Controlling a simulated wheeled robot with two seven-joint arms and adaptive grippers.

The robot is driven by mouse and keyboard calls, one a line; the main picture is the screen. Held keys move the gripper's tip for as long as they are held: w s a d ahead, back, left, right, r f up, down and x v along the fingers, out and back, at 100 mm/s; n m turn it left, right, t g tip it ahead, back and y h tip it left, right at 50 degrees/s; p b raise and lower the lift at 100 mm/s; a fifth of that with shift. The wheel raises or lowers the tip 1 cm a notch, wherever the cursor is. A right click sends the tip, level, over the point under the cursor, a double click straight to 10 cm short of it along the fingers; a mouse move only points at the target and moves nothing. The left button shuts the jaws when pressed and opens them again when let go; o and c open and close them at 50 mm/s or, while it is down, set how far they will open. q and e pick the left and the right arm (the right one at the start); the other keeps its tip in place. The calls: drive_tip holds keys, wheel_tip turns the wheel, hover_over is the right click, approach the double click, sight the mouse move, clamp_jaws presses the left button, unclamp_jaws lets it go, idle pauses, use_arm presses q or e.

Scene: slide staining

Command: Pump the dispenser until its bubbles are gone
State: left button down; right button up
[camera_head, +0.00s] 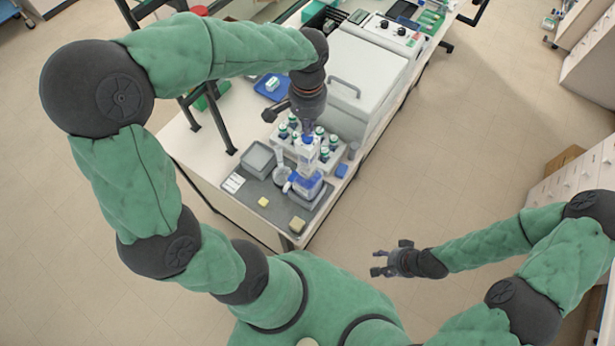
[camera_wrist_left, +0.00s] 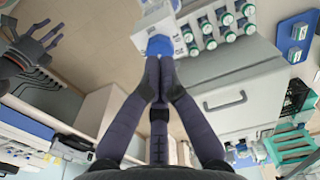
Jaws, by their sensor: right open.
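The dispenser (camera_head: 309,158) stands upright on the grey mat at the front of the bench, with a white upper body and blue liquid low in its bottle. In the left wrist view the dispenser (camera_wrist_left: 152,30) shows its white housing and round blue cap. My left gripper (camera_head: 308,130) is directly above it, pointing down. Its fingertips (camera_wrist_left: 160,62) are together and appear to touch or nearly touch the blue cap, without wrapping around it. Bubbles are too small to make out. My right gripper (camera_head: 378,260) is open and empty, over the floor beside the bench.
A rack of several green-and-white capped bottles (camera_head: 322,134) stands behind the dispenser. A large white instrument (camera_head: 356,75) is to the right behind it.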

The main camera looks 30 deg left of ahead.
idle(0.4)
use_arm(q)
drive_tip(key=shift+r+p, duration=1.85)
drive_tip(key=shift+r, duration=0.7)
drive_tip(key=shift+s+f, duration=0.1)
